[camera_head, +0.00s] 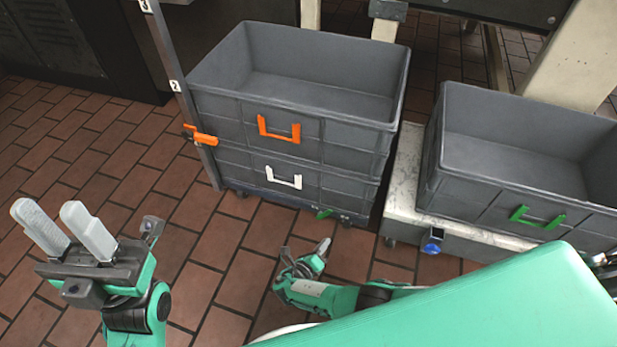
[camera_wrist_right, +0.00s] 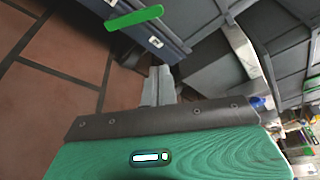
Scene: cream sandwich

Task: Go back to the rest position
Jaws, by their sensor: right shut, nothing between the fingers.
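My left gripper (camera_head: 48,210) is at the left of the head view, over the brick floor. Its two pale fingers stand apart with nothing between them. My right gripper (camera_head: 323,247) is low in the middle of the head view, in front of the stacked crates. In the right wrist view the fingers of my right gripper (camera_wrist_right: 159,72) are together and empty. My green body covers the lower right of the head view and hides part of the right arm.
A grey crate with an orange handle (camera_head: 278,130) sits on one with a white handle (camera_head: 284,178), on a wheeled base. A crate with a green handle (camera_head: 537,218) stands at right on a pale cart (camera_head: 402,190). A metal post (camera_head: 180,90) stands left. Floor (camera_head: 100,165) at left is clear.

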